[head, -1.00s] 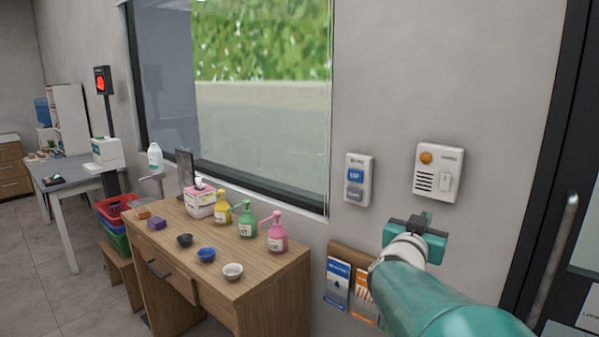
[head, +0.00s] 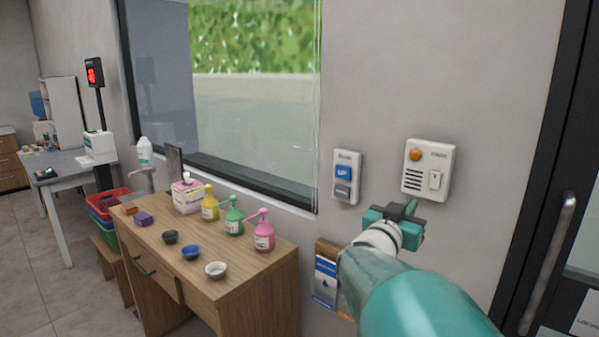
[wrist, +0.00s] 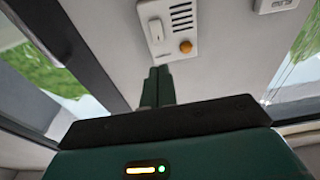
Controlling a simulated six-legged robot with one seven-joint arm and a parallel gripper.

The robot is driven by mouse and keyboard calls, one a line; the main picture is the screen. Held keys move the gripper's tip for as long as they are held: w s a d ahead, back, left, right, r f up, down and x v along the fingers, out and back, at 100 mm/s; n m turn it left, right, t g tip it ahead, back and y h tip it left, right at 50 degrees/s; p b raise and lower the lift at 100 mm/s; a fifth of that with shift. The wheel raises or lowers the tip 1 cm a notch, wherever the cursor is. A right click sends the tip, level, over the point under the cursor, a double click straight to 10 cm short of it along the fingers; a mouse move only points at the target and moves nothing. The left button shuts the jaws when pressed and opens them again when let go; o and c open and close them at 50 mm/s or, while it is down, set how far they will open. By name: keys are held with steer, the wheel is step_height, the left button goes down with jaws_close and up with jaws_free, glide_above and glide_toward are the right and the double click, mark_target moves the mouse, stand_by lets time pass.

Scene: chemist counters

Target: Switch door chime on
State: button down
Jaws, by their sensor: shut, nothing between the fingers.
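The door chime panel (head: 428,171) is a white box on the grey wall, with an orange round lamp (head: 415,154), a slotted speaker and a white rocker switch (head: 435,180). In the wrist view the panel (wrist: 170,28) appears upside down, with its switch (wrist: 156,29) above my fingers. My gripper (head: 410,207) is just below the panel in the head view, apart from the switch as far as I can tell. Its two green fingers are together in the wrist view (wrist: 158,86), with nothing between them. I cannot tell the switch's position.
A white panel with blue and grey buttons (head: 346,177) is left of the chime. A dark-framed door with a metal handle (head: 551,262) stands at the right. A leaflet holder (head: 326,272) is below. A wooden desk (head: 240,275) bears bottles and bowls.

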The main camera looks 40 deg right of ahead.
mark_target(436, 176)
steer(key=x, duration=1.3)
steer(key=shift+s+d+f, duration=0.1)
steer(key=shift+s, duration=0.1)
steer(key=shift+w+d, duration=0.1)
steer(key=shift+d, duration=0.4)
steer(key=shift+d+r, duration=0.2)
steer(key=shift+r, duration=0.05)
steer(key=shift+a, duration=0.1)
